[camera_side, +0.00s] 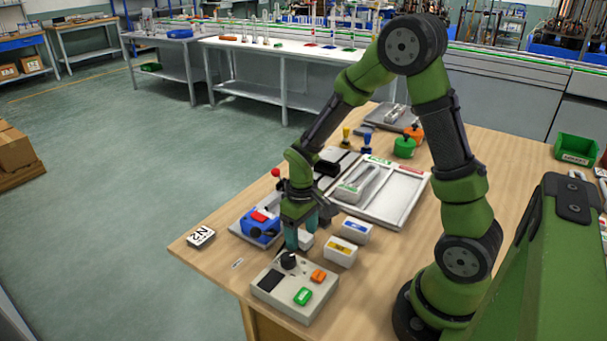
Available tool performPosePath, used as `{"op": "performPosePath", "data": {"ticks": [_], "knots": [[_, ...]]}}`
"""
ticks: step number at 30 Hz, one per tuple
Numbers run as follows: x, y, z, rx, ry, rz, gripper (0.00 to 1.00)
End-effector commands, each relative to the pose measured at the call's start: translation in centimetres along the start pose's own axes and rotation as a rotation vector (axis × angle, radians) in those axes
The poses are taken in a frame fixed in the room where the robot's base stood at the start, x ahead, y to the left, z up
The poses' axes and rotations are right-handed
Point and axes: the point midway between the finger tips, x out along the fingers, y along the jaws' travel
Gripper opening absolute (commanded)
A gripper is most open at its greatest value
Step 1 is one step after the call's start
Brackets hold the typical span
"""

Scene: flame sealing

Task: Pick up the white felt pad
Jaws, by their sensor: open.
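My gripper (300,238) points down over the front left of the wooden table, its teal fingers apart. A small white block (307,241) shows at the fingertips, partly hidden by them; it looks like the white felt pad, but I cannot tell for sure. I cannot tell whether the fingers touch it. Right of it stand two white blocks, one with a yellow label (341,252) and one with a blue label (356,231).
A grey control box (284,302) with a black knob, orange and green buttons lies just in front of my gripper. A blue device (259,232) with red parts is close on the left. A white divided tray (407,191) lies behind. A green-orange pair (404,147) stands farther back.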

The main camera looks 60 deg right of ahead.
Motion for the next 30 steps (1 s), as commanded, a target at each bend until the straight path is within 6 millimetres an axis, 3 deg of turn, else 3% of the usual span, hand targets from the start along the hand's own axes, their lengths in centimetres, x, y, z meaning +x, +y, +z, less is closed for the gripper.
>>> {"op": "performPosePath", "data": {"ticks": [4, 11, 22, 30], "knots": [[1.37, 0.0, 0.0, 0.0, -0.001, 0.0, 0.66], [1.46, 0.01, -0.05, 0.0, 0.001, 0.0, 0.66], [1.42, 0.01, -0.05, 0.001, 0.001, 0.0, 0.11], [1.1, 0.01, -0.09, 0.001, 0.003, 0.0, 0.1]]}}
